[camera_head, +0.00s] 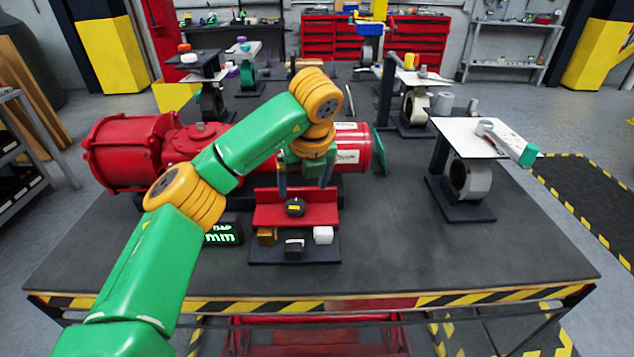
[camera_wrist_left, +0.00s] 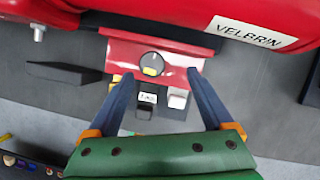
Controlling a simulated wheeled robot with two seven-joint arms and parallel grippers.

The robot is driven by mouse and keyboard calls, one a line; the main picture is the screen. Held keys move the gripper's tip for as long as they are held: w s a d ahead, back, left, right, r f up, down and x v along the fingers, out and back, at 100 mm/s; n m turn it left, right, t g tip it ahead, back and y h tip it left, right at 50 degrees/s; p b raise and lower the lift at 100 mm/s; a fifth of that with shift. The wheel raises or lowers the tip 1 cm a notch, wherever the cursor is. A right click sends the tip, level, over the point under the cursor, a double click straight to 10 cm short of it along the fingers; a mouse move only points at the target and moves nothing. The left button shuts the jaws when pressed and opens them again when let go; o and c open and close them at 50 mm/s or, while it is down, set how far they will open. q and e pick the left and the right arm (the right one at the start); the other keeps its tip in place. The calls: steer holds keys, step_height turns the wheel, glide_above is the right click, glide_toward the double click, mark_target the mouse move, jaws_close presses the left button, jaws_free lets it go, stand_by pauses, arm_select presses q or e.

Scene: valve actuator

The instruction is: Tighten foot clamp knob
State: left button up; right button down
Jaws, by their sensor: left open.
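A round black knob (camera_head: 295,207) with a yellow mark sits on the red bracket (camera_head: 325,206) in front of the red valve actuator (camera_head: 350,148). In the left wrist view the knob (camera_wrist_left: 152,63) faces the camera, between and slightly beyond my fingertips. My left gripper (camera_head: 305,182) is open and empty, its two dark fingers pointing down above the bracket. In the left wrist view its fingers (camera_wrist_left: 160,75) are spread either side of the knob and appear apart from it. My right gripper is not in view.
A brown block (camera_head: 267,236), a dark block (camera_head: 294,247) and a white block (camera_head: 323,235) sit on the dark base below the knob. A display with green characters (camera_head: 225,233) stands to their left. A white-topped stand (camera_head: 468,139) is at right. The front right table is clear.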

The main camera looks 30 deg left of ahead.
mark_target(296, 206)
arm_select(q)
steer(key=shift+w+a+f, duration=0.1)
steer(key=shift+a+f, duration=0.2)
steer(key=shift+f, duration=0.3)
steer(key=s+f, duration=0.1)
steer(key=f+p, duration=0.1)
steer(key=shift+s+a+f, duration=0.4)
steer(key=shift+w+a+f, duration=0.25)
steer(key=shift+w+f, duration=0.25)
steer(key=shift+f, duration=0.2)
steer(key=shift+w+d+f, duration=0.1)
steer(key=shift+w, duration=0.15)
steer(key=shift+c, duration=0.2)
steer(key=shift+s, duration=0.2)
steer(key=c, duration=0.7)
jaws_close()
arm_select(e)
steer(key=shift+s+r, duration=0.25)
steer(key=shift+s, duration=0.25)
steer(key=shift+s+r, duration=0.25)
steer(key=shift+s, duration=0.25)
